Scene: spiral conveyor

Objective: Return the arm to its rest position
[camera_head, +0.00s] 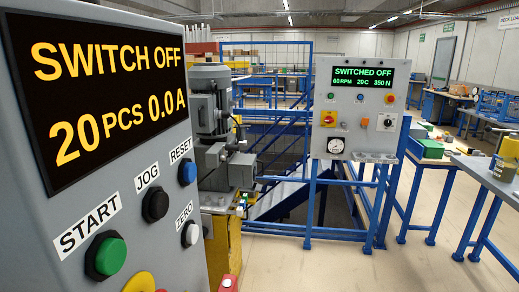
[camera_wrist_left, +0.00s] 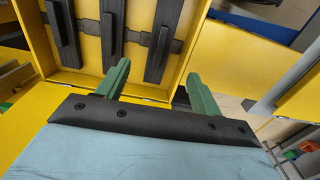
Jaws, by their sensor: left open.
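My left gripper (camera_wrist_left: 158,70) shows in the left wrist view, with its two green fingers apart and nothing between them. The fingers point toward the lower edge of a yellow frame (camera_wrist_left: 187,60) that has black strips (camera_wrist_left: 112,36) inside it. I cannot tell whether the fingertips touch the frame. Neither of my grippers shows in the head view, and my right gripper is in neither view.
A large control panel (camera_head: 130,215) reading "SWITCH OFF" stands close at left in the head view. A second panel (camera_head: 350,135) on a blue frame reads "SWITCHED OFF". A grey motor unit (camera_head: 215,120) stands between them. Open floor (camera_head: 420,265) lies at lower right.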

